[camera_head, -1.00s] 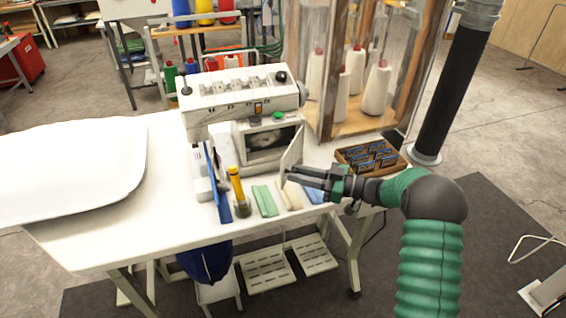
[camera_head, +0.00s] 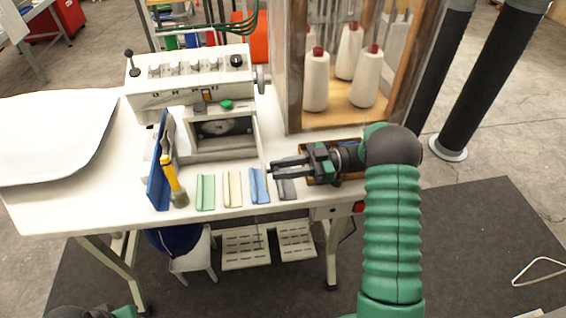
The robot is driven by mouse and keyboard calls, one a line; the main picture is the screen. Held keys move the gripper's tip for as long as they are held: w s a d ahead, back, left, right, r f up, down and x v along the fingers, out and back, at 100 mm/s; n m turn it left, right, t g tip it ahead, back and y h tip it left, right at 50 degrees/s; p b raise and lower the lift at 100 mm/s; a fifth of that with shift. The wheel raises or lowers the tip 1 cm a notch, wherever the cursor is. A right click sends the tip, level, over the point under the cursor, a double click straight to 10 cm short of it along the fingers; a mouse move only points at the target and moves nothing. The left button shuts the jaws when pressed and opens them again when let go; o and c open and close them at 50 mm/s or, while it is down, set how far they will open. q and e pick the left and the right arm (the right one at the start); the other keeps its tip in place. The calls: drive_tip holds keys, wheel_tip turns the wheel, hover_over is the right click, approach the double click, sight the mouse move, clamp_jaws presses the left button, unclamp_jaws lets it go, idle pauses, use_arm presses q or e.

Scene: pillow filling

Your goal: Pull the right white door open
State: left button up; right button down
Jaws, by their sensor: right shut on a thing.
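The white machine (camera_head: 190,85) stands on the white table, with an open compartment (camera_head: 222,140) in its front. Its right white door (camera_head: 261,145) is swung out towards me and shows nearly edge-on at the compartment's right side. My right gripper (camera_head: 273,170) reaches in from the right and is shut on the outer edge of the white door; the contact is small and partly hidden. My left gripper is not in view; only a bit of my left arm shows at the bottom left.
A blue panel (camera_head: 157,170) and a yellow-handled tool (camera_head: 173,183) stand left of the compartment. Several coloured strips lie along the front table edge, including a green one (camera_head: 206,192). A glass cabinet with thread cones (camera_head: 350,50) stands behind my right gripper.

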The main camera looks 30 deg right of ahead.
drive_tip(key=shift+d, duration=0.25)
drive_tip(key=shift+a, duration=0.15)
drive_tip(key=c, duration=1.2)
unclamp_jaws()
drive_tip(key=shift+w, duration=0.1)
drive_tip(key=shift+c, duration=0.2)
drive_tip(key=shift+r, duration=0.1)
drive_tip(key=s+a+r, duration=0.2)
drive_tip(key=s+a, duration=0.1)
drive_tip(key=s, duration=0.4)
drive_tip(key=s+a+r, duration=0.2)
drive_tip(key=s+a, duration=0.2)
drive_tip(key=s, duration=0.3)
drive_tip(key=shift+r+b, duration=0.3)
drive_tip(key=shift+b, duration=0.15)
